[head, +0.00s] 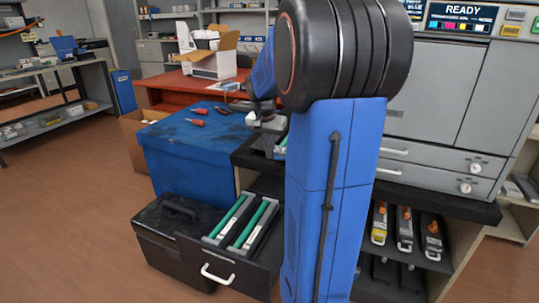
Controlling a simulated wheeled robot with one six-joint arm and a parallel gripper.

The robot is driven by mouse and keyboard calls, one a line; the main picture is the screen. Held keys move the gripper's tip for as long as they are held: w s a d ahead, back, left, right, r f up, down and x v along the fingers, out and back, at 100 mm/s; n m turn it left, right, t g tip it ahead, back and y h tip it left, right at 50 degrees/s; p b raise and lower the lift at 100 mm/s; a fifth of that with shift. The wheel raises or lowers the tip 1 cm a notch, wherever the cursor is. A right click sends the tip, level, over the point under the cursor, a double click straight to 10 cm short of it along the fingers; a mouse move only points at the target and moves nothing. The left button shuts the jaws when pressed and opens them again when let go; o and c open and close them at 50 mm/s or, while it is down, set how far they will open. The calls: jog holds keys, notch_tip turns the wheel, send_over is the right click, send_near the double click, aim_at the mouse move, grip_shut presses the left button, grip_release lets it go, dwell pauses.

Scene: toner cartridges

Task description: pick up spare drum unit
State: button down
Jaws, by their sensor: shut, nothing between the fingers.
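Two long grey units with green rollers lie side by side in an open black drawer (270,262) low in front of me. They look like drum units: a left one (224,222) and a right one (252,232). I cannot tell which is the spare. Another part with a green strip (282,143) shows on the dark counter, mostly hidden by my arm. My gripper (256,120) is small in view above the counter's left end, near the blue cabinet. It is shut and empty, apart from the drawer units and well above them.
A blue cabinet (180,160) with red-handled tools stands behind the drawer. A black case (165,235) sits left of the drawer. The large grey printer (450,90) is at right, above a shelf of cartridges (404,225). Floor at left is clear.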

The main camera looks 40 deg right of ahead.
jog(key=s+a, duration=0.4)
jog(key=a, duration=0.7)
jog(key=shift+s+r, duration=0.15)
jog(key=shift+s, duration=0.15)
jog(key=c, duration=2.4)
grip_release()
jog(key=shift+c, duration=0.2)
